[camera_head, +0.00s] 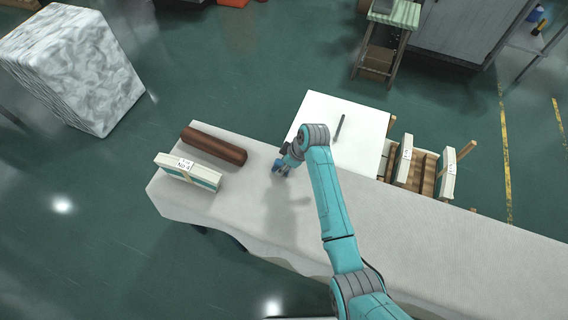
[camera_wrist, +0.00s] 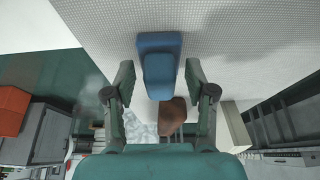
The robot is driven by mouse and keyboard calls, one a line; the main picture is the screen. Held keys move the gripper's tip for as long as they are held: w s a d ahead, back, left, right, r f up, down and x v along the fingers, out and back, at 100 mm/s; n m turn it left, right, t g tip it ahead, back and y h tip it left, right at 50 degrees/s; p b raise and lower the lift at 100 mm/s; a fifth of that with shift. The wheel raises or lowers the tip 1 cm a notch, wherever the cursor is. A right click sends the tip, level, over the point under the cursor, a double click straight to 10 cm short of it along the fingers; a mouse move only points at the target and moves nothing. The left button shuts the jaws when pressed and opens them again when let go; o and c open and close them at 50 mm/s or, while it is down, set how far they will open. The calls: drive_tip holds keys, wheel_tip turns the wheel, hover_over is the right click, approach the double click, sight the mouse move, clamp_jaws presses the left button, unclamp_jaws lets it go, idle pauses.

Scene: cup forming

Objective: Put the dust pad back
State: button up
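A blue block, which I take for the dust pad (camera_wrist: 158,62), shows in the wrist view between the two fingers of my gripper (camera_wrist: 160,82). It has a wider top and a narrower body, with a gap to the finger on each side. My gripper is open around it. In the head view my gripper (camera_head: 281,168) is low over the pale cloth-covered table (camera_head: 230,205), and the blue there is small and partly hidden by my arm. Whether the pad touches the table is hard to tell.
A brown roll (camera_head: 213,145) and a white-and-green box marked No 4 (camera_head: 188,171) lie left of my gripper. A white board (camera_head: 362,118) with a dark bar (camera_head: 339,128) is behind right. More white boxes (camera_head: 446,172) stand further right. The table's front is clear.

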drive_tip(key=shift+r, duration=0.1)
drive_tip(key=v, duration=1.2)
